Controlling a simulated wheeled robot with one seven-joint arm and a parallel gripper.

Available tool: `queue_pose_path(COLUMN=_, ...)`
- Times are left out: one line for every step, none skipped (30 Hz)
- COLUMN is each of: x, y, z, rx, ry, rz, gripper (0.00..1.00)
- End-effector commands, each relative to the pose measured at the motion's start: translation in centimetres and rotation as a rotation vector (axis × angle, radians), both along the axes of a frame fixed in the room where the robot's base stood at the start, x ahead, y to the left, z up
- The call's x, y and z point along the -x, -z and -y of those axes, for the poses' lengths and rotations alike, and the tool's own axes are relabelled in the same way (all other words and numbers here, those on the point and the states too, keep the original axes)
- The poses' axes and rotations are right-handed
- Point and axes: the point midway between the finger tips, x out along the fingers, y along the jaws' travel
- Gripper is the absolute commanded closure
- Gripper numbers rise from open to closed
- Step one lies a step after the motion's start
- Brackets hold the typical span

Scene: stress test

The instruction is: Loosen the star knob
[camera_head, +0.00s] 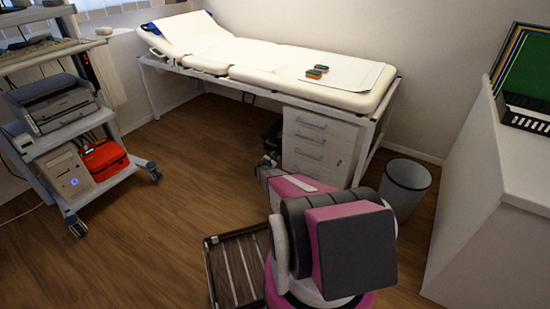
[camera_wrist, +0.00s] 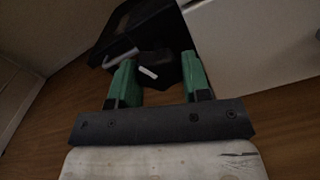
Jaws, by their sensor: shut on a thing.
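In the wrist view, the green fingers of my gripper (camera_wrist: 158,66) stand apart on either side of a dark knob (camera_wrist: 155,58), which I take to be the star knob. They are shut on it. A small pale bar shows on the knob's near side. The knob sits in front of a black box-like body (camera_wrist: 120,22); its lobes are too dark to make out. In the head view, the end of my arm reaches low beside the white drawer cabinet, where a small dark object (camera_head: 272,131) shows under the couch. The knob itself cannot be made out there.
The drawer cabinet (camera_head: 318,142) stands close on the right of my gripper, under the padded couch (camera_head: 262,66). A grey waste bin (camera_head: 405,186) is further right. A wheeled equipment cart (camera_head: 62,140) stands at the left. The wooden floor (camera_head: 185,195) between is clear.

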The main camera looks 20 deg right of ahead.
Motion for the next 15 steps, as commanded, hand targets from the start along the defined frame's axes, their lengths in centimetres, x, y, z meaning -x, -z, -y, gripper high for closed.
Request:
queue_pose_path(x=0.07, y=0.03, z=0.03, rx=0.028, ry=0.001, rz=-0.035, gripper=0.8)
queue_pose_path(x=0.08, y=0.03, z=0.04, rx=0.046, ry=0.001, rz=-0.058, gripper=0.8)
queue_pose_path(x=0.1, y=0.03, z=0.05, rx=0.069, ry=0.001, rz=-0.088, gripper=0.8)
queue_pose_path(x=0.1, y=0.04, z=0.06, rx=0.087, ry=0.001, rz=-0.111, gripper=0.8)
queue_pose_path(x=0.11, y=0.03, z=0.06, rx=0.104, ry=0.001, rz=-0.133, gripper=0.8)
queue_pose_path(x=0.13, y=0.04, z=0.07, rx=0.128, ry=0.001, rz=-0.163, gripper=0.8)
queue_pose_path(x=0.13, y=0.04, z=0.08, rx=0.146, ry=0.001, rz=-0.186, gripper=0.8)
queue_pose_path(x=0.15, y=0.04, z=0.09, rx=0.163, ry=0.001, rz=-0.208, gripper=0.8)
queue_pose_path(x=0.16, y=0.03, z=0.1, rx=0.186, ry=0.001, rz=-0.238, gripper=0.8)
queue_pose_path(x=0.18, y=0.04, z=0.11, rx=0.204, ry=0.001, rz=-0.261, gripper=0.8)
queue_pose_path(x=0.18, y=0.04, z=0.13, rx=0.221, ry=0.001, rz=-0.283, gripper=0.8)
queue_pose_path(x=0.19, y=0.04, z=0.13, rx=0.245, ry=0.001, rz=-0.313, gripper=0.8)
queue_pose_path(x=0.2, y=0.03, z=0.13, rx=0.262, ry=0.001, rz=-0.336, gripper=0.8)
queue_pose_path(x=0.21, y=0.03, z=0.15, rx=0.28, ry=0.001, rz=-0.358, gripper=0.8)
queue_pose_path(x=0.22, y=0.03, z=0.16, rx=0.303, ry=0.001, rz=-0.388, gripper=0.8)
